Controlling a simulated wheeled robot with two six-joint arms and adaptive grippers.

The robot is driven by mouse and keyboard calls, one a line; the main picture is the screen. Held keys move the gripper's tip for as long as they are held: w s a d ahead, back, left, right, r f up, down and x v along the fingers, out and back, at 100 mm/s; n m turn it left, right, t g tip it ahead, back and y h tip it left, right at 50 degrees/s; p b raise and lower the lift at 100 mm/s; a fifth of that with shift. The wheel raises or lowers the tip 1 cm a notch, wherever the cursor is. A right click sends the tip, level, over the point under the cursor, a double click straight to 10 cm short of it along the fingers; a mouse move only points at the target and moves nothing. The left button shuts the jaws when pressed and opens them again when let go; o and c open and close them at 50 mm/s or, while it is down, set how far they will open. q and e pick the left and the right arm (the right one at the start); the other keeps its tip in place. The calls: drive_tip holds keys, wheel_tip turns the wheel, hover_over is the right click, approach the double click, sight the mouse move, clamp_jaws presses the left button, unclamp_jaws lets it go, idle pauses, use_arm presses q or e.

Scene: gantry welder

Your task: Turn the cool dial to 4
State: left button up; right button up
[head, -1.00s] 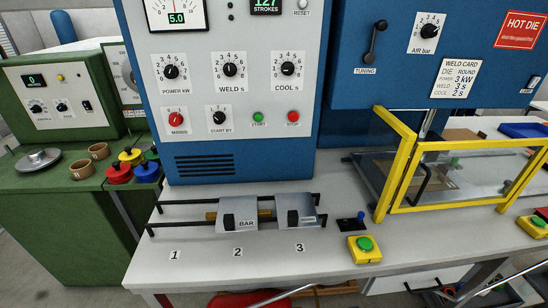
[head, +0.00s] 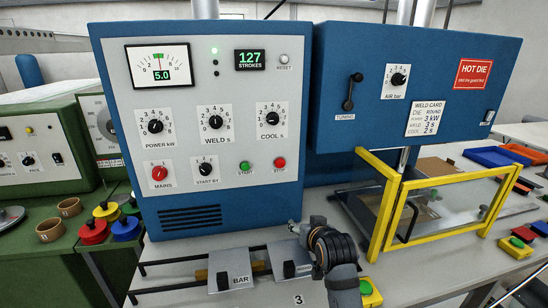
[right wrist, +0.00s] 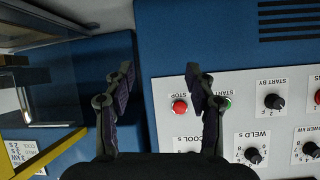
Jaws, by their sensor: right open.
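The cool dial (head: 270,119) is a black knob on a white numbered plate, at the upper right of the welder's pale panel. I cannot read its pointer for certain. My right gripper (right wrist: 160,80) is open and empty in the right wrist view, with its fingers spread in front of the cabinet edge beside the panel. In that upside-down view the COOL label (right wrist: 184,139) shows at the bottom, and the dial is hidden behind my gripper. In the head view my right arm rises at the lower middle, below and apart from the dial. My left gripper is not in view.
The weld dial (head: 216,122) is left of the cool dial. The red stop button (head: 279,163) and green start button (head: 245,166) sit below. A yellow guard frame (head: 390,200) stands to the right. The bar fixture (head: 229,270) lies on the table.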

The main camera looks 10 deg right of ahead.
drive_tip(key=w+a+r+t, duration=0.2)
drive_tip(key=w+r, duration=0.2)
drive_tip(key=r, duration=0.4)
drive_tip(key=w+a+r+t, duration=0.1)
drive_tip(key=w+r+t, duration=0.15)
drive_tip(key=r, duration=0.55)
drive_tip(key=m+t, duration=0.1)
approach(274, 121)
drive_tip(key=shift+y, duration=0.3)
drive_tip(key=w+p, duration=0.2)
drive_tip(key=w, duration=0.2)
drive_tip(key=w+p, duration=0.2)
drive_tip(key=w, duration=0.2)
drive_tip(key=shift+w+d, duration=0.2)
drive_tip(key=shift+w+p, duration=0.3)
drive_tip(key=shift+w, duration=0.15)
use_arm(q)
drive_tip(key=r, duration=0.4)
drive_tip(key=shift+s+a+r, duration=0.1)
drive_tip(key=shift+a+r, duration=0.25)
use_arm(e)
drive_tip(key=shift+f, duration=0.1)
drive_tip(key=shift+c, duration=0.3)
drive_tip(key=c, duration=1.1)
drive_tip(key=shift+m, duration=0.3)
